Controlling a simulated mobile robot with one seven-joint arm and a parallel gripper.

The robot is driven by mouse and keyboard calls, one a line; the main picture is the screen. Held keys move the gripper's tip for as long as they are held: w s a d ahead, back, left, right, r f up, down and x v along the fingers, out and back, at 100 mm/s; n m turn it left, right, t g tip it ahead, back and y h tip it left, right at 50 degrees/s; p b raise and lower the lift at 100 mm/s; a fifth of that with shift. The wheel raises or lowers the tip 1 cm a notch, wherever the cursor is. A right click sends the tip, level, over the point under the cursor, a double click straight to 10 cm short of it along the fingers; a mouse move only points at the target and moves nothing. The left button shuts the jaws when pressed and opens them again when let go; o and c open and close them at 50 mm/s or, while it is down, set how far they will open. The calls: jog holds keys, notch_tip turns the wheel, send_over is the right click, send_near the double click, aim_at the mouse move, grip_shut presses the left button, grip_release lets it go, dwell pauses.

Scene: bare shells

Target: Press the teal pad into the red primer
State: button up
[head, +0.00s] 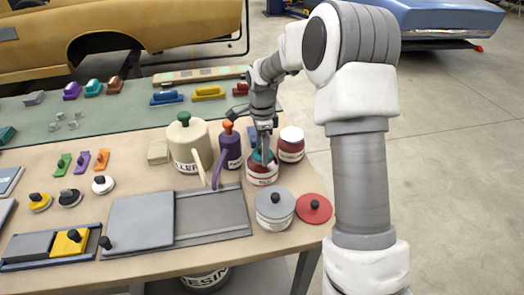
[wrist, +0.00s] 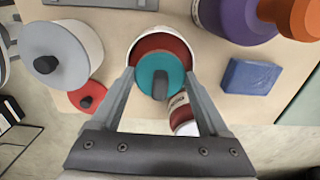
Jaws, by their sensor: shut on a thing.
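The teal pad (wrist: 152,70) is a round disc with a dark grey knob, between my gripper's fingers (wrist: 159,76) in the wrist view. My gripper (head: 264,148) is shut on it and points down. The red primer is an open white-rimmed tin (wrist: 160,38) with red inside. In the head view the pad (head: 258,157) is at the mouth of this tin (head: 262,178), partly hidden by my fingers. I cannot tell whether the pad touches the red surface. In the wrist view the pad covers the tin's near part.
A grey-lidded tin (head: 275,212) and a red lid (head: 313,208) are in front. A blue block (wrist: 250,76) lies nearby. The table edge is close on the right.

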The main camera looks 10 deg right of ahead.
jog(key=shift+r+p, duration=1.25)
jog(key=shift+r, duration=0.9)
jog(key=n, duration=0.1)
jog(key=s+n, duration=0.1)
jog(key=n, duration=0.2)
jog(key=shift+s+f, duration=0.25)
jog(key=shift+s, duration=0.1)
jog(key=n, duration=0.1)
jog(key=s+n, duration=0.1)
jog(key=n, duration=0.3)
jog(key=shift+s+f, duration=0.3)
jog(key=shift+s, duration=0.1)
jog(key=s+n, duration=0.1)
jog(key=n, duration=0.2)
jog(key=s+n, duration=0.1)
jog(key=n, duration=0.2)
jog(key=s+f+n, duration=0.1)
jog(key=n, duration=0.2)
jog(key=shift+s, duration=0.3)
